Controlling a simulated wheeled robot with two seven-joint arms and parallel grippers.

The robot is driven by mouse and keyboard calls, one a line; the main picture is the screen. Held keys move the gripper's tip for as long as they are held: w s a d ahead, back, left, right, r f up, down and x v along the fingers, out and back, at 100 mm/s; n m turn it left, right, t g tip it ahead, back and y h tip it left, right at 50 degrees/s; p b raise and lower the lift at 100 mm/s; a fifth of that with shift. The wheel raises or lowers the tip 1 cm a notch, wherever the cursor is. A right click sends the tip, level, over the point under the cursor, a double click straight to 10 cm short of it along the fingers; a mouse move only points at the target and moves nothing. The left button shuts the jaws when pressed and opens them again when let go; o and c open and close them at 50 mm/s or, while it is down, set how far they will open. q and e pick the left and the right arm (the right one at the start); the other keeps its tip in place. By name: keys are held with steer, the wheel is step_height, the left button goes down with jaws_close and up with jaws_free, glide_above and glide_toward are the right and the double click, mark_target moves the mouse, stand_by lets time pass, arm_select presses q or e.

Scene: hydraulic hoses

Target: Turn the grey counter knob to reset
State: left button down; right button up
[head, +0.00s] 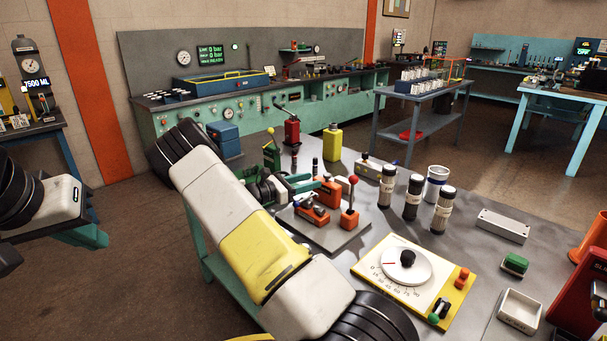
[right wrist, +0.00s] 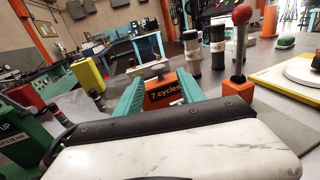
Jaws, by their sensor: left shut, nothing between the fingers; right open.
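The orange counter (right wrist: 165,92) reads "7 cycles" in the right wrist view. It also shows in the head view (head: 328,190), partly hidden by my gripper. A small grey knob (right wrist: 152,71) shows at its upper left side in the right wrist view. My right gripper (right wrist: 160,84) is open, with its teal fingers on either side of the counter and knob. I cannot tell whether they touch. The right gripper also shows in the head view (head: 290,183). My left gripper (head: 88,236) is shut and empty, off to the left over the floor.
A red-knobbed lever (head: 350,205) stands close right of the counter. Dark bottles (head: 412,197) stand behind, and a yellow dial panel (head: 410,275) lies in front right.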

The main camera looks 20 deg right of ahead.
mark_target(327, 174)
steer(key=d, duration=0.2)
steer(key=w+d, duration=0.1)
steer(key=d, duration=0.4)
steer(key=shift+w+d, duration=0.15)
steer(key=shift+d, duration=0.2)
jaws_close()
